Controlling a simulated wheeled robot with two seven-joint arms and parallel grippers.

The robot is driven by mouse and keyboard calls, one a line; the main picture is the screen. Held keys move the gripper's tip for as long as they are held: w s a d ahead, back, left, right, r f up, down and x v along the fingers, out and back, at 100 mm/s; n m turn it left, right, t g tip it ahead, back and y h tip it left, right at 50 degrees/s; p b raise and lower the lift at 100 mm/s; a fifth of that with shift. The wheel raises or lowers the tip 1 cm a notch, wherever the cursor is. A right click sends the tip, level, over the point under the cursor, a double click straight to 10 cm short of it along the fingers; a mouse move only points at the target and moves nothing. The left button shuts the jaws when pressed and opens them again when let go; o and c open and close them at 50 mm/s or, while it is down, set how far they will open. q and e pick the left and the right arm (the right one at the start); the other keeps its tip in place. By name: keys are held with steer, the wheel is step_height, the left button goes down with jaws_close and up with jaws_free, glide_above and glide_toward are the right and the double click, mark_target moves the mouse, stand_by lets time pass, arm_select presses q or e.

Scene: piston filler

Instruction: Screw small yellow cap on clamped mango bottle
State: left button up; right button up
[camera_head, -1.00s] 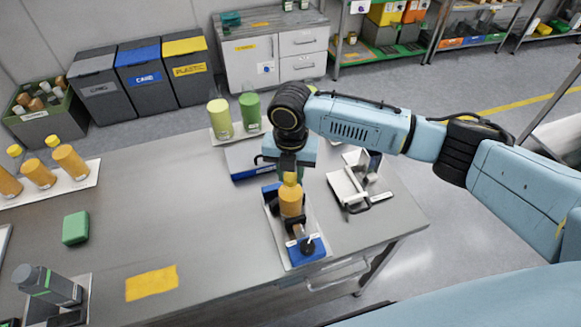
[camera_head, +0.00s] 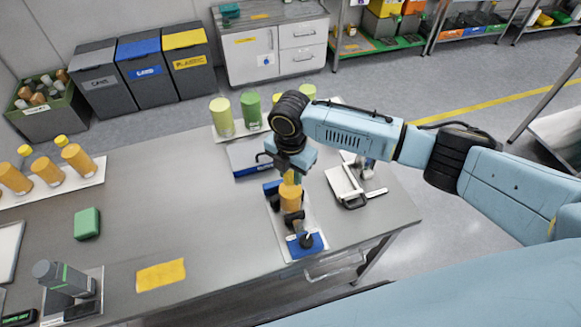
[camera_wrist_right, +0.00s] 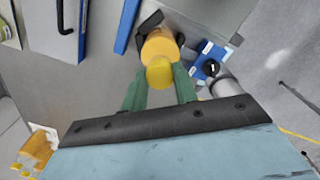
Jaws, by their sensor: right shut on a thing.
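The orange mango bottle (camera_head: 290,201) stands upright in a clamp fixture with a blue base (camera_head: 306,246) near the table's front edge. My right gripper (camera_head: 291,175) is directly above the bottle's mouth, pointing down. In the right wrist view its green fingers (camera_wrist_right: 160,85) are shut on the small yellow cap (camera_wrist_right: 159,72). The cap lines up with the bottle top, and the bottle (camera_wrist_right: 159,45) shows just beyond it. Whether the threads are engaged is hidden. My left gripper is not in view.
Orange bottles with yellow caps (camera_head: 78,157) stand on a white tray at left. Green containers (camera_head: 250,109) stand behind the fixture. A white-and-black device (camera_head: 346,186) is close on its right. A grey tool (camera_head: 62,277) stands front left.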

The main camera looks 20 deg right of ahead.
steer(key=shift+m, duration=0.4)
steer(key=m, duration=0.3)
steer(key=shift+p, duration=0.35)
steer(key=m, duration=0.4)
steer(key=o, duration=1)
